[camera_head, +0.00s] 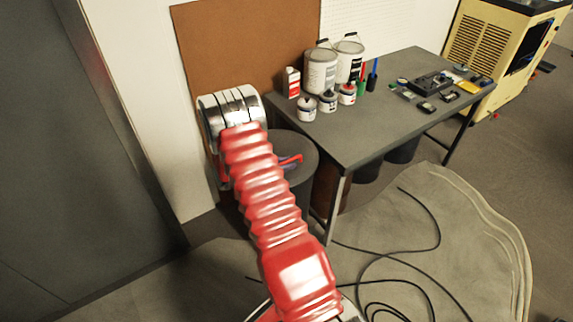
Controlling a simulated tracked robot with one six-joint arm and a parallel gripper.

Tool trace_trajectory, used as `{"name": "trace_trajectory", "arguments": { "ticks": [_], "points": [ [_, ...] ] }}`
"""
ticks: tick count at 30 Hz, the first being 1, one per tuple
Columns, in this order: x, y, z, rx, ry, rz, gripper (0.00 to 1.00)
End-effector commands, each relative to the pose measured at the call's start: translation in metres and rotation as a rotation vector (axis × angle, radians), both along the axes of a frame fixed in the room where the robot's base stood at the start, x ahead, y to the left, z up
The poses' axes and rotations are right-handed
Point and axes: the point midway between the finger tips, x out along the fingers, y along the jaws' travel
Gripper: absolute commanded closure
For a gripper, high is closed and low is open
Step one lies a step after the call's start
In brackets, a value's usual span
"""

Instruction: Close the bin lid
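A round dark grey bin (300,148) stands on the floor at the left end of the workbench, partly hidden behind my arm. Its circular top faces up. A red and bluish piece (290,161) shows within that circle; I cannot tell what it is. I cannot clearly make out the lid or how far it is open. My red ribbed arm reaches forward past the bin's left side to a shiny banded metal part, close to the brown board. My gripper's fingers cannot be made out beyond it.
The grey workbench (390,105) carries paint cans (320,72), bottles and small tools. A brown board (245,40) stands behind the bin. Black cable (440,240) loops across the floor at front right. A yellow machine (490,45) stands at the far right.

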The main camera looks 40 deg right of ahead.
Motion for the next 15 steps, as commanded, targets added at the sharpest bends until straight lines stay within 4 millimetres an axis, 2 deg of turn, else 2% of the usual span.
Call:
{"name": "trace_trajectory", "arguments": {
  "ticks": [8, 15],
  "points": [
    [0.003, 0.019, 0.008, -0.001, 0.0, 0.004, 0.81],
    [0.007, 0.055, 0.023, -0.001, 0.0, 0.003, 0.81]
  ]
}}
